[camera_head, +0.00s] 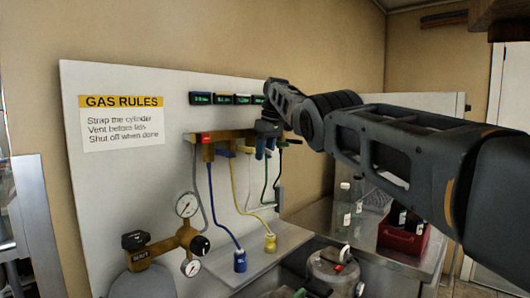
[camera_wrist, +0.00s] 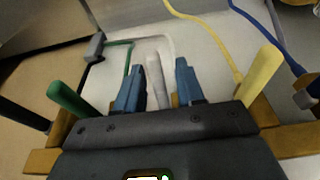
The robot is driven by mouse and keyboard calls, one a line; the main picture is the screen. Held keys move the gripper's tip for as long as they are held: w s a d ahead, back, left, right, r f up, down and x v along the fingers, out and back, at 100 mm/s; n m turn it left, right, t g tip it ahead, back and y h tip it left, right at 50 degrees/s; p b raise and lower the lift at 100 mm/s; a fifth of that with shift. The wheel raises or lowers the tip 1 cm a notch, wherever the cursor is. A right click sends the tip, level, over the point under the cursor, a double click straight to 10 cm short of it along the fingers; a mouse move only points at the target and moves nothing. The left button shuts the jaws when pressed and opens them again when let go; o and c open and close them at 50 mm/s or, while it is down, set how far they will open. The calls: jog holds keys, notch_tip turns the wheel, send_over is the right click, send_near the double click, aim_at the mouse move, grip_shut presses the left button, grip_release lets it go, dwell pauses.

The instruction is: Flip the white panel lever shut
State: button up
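The white lever (camera_wrist: 154,82) stands between the two blue fingers of my gripper (camera_wrist: 159,68) in the wrist view. The fingers are apart, with a narrow gap on each side of the lever, so the gripper looks open around it; contact cannot be told. A green lever (camera_wrist: 70,99) is on the left and a yellow lever (camera_wrist: 261,76) on the right of the gripper. In the head view my gripper (camera_head: 265,150) points down at the right part of the brass manifold (camera_head: 232,135) on the panel (camera_head: 130,190). It hides the white lever there.
Several small displays (camera_head: 222,98) sit above the manifold. Coloured hoses hang below it, including a blue one (camera_head: 213,200) and a yellow one (camera_head: 237,198). A regulator with gauges (camera_head: 186,205) is at lower left. A red crate (camera_head: 402,238) stands on the counter at right.

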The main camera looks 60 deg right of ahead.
aim_at(269, 150)
jog(key=shift+r, duration=0.1)
jog(key=v, duration=0.7)
jog(key=shift+s+r, duration=0.1)
jog(key=shift+r, duration=0.15)
